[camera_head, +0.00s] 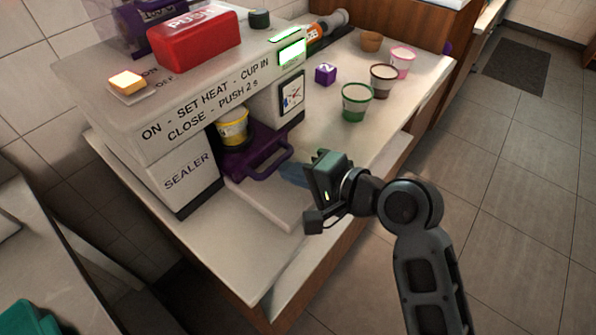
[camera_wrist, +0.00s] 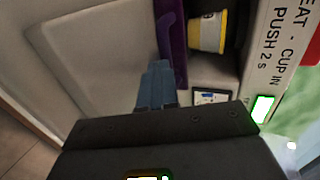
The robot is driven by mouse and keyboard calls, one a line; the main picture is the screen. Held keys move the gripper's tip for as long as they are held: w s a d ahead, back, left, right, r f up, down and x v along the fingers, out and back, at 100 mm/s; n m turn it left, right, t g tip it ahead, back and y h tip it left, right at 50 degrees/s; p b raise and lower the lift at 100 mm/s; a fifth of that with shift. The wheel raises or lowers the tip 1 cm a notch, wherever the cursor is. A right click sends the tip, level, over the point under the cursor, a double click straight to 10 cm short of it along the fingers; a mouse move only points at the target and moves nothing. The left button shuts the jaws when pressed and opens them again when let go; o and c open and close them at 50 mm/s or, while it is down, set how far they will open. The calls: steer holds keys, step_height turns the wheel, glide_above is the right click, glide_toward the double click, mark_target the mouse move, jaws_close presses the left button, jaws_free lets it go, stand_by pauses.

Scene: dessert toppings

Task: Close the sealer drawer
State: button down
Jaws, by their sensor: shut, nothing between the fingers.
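The sealer (camera_head: 187,180) is a white machine with printed steps on its front. Its purple drawer (camera_head: 243,157) sits low in the opening, with the handle (camera_head: 277,163) sticking out toward my gripper. A yellow and white cup (camera_head: 233,127) stands in the drawer; it also shows in the wrist view (camera_wrist: 208,33). My gripper (camera_head: 287,172) is shut and empty, its bluish fingers pointing at the handle. In the wrist view the fingertips (camera_wrist: 157,68) are right beside the purple handle (camera_wrist: 172,45). I cannot tell whether they touch it.
A red PUSH block (camera_head: 194,40) and a yellow-topped switch (camera_head: 127,82) are on top of the sealer. Right of it stand a green cup (camera_head: 356,103), a brown cup (camera_head: 383,82), a pink cup (camera_head: 402,63) and a purple cube (camera_head: 325,74). Counter (camera_head: 335,128) is bare before them.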

mark_target(276, 162)
steer(key=shift+w+a, duration=0.65)
steer(key=shift+a, duration=0.2)
steer(key=shift+w+a, duration=0.65)
steer(key=shift+a, duration=0.15)
